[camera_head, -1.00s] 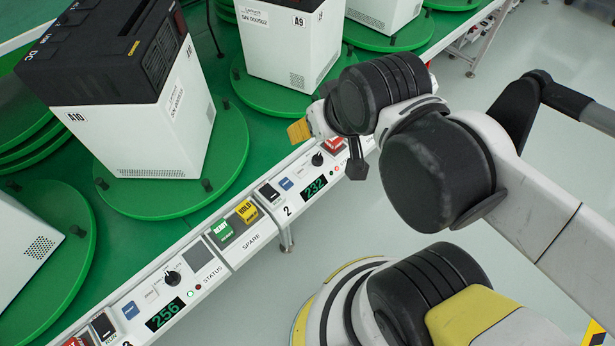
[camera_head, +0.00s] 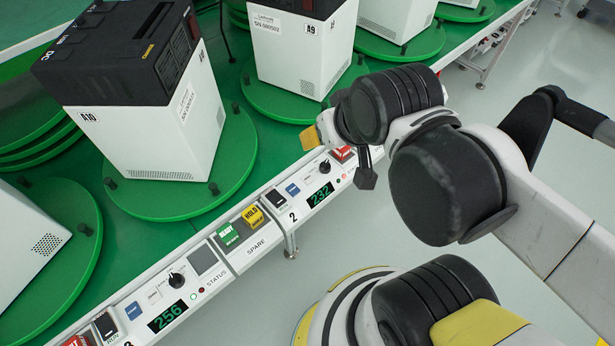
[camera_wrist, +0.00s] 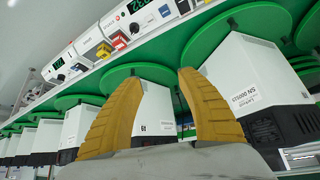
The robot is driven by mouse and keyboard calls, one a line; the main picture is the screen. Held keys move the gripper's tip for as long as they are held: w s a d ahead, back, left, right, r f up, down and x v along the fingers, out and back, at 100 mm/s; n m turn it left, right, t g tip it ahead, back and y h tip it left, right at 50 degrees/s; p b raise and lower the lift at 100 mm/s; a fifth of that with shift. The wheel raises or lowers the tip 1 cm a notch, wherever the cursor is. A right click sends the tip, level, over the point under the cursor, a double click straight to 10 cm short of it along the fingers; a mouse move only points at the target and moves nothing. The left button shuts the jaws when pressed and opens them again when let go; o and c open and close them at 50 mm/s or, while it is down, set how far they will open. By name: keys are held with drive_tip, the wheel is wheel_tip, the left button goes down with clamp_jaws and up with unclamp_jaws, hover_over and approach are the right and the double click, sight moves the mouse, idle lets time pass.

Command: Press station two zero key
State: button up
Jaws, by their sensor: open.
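The station 2 panel (camera_head: 303,203) is on the white rail, marked with a "2" and a green display (camera_head: 320,195) reading 232. The small key lettering is unreadable. My gripper (camera_head: 310,138) shows a yellow finger above the far side of the rail, near the knob end of the panel. In the wrist view, my gripper's two yellow fingers (camera_wrist: 158,80) are apart with nothing held between them.
A spare panel (camera_head: 242,232) with green and yellow buttons adjoins station 2. Another station's display (camera_head: 167,316) reads 256. Green turntables (camera_head: 235,170) bearing white machines, including A10 (camera_head: 165,140) and A9 (camera_head: 300,55), stand behind the rail. Open floor lies in front.

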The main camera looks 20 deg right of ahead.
clamp_jaws()
idle(1.1)
